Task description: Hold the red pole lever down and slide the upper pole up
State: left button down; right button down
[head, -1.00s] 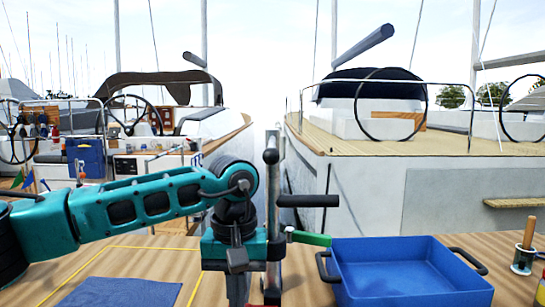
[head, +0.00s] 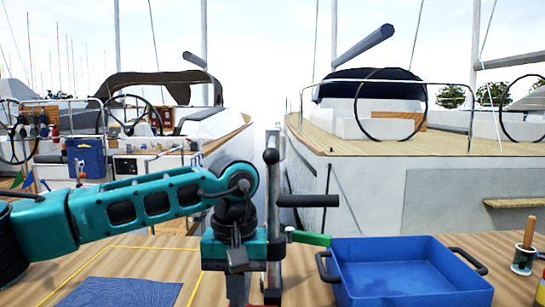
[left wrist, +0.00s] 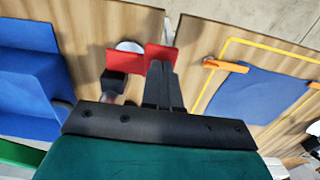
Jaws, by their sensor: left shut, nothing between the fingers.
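The upright pole (head: 272,185) stands in the middle of the head view, with a dark round top, a black side handle (head: 307,201) and a green lever (head: 308,238). The red lever (left wrist: 163,56) shows in the left wrist view, with a second red piece (left wrist: 117,62) beside it. In the head view only a little red shows at the bottom edge. My left gripper (left wrist: 161,75) points down left of the pole, shut and empty. Its fingertips overlap the red lever in the wrist view; I cannot tell whether they touch it. My right gripper is not in view.
A blue tray (head: 400,239) with black handles stands on the wooden surface just right of the pole. A blue cloth (head: 122,292) lies inside a yellow outline at left. A wooden-handled tool in a holder (head: 524,258) stands at far right. Boats lie beyond.

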aim_at(315, 204)
pick_arm(q)
jog(key=shift+f, duration=0.25)
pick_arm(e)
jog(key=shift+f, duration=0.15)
